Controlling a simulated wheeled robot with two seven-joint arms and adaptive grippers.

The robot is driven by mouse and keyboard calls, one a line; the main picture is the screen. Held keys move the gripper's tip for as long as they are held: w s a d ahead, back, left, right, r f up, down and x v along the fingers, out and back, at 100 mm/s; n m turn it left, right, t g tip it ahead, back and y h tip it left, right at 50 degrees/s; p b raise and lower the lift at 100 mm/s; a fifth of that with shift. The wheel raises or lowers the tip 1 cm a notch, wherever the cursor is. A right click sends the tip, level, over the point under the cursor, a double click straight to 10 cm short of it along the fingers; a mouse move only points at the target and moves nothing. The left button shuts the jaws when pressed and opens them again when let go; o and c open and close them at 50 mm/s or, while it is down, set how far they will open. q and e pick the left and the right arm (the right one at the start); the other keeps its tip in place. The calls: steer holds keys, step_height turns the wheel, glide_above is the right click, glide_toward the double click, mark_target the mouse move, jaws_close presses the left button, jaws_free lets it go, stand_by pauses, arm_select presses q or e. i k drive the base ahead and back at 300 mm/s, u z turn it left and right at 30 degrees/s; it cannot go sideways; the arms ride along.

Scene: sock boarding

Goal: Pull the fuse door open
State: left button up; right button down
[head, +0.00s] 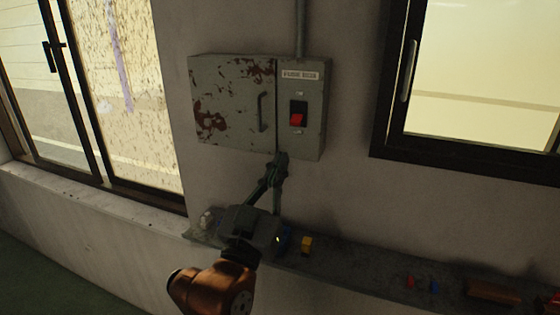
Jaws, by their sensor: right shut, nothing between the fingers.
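The fuse door (228,105) is a grey metal panel with rust patches on the left of a wall box, and it looks closed. Its dark upright handle (261,112) is near the door's right edge. To the right of the door, a narrow panel (312,137) carries a label and a red rocker switch (298,114). My right gripper (281,157) is shut and empty, with its tips at the box's lower edge, below the handle and apart from it. My left gripper does not show.
A grey ledge (375,280) runs along the wall under the box. A yellow block (306,245), small red (410,282) and blue pieces, and a brown block (493,291) lie on it. A conduit (300,30) rises from the box. Dark-framed windows flank it.

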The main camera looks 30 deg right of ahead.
mark_target(233, 99)
steer(key=k, duration=1)
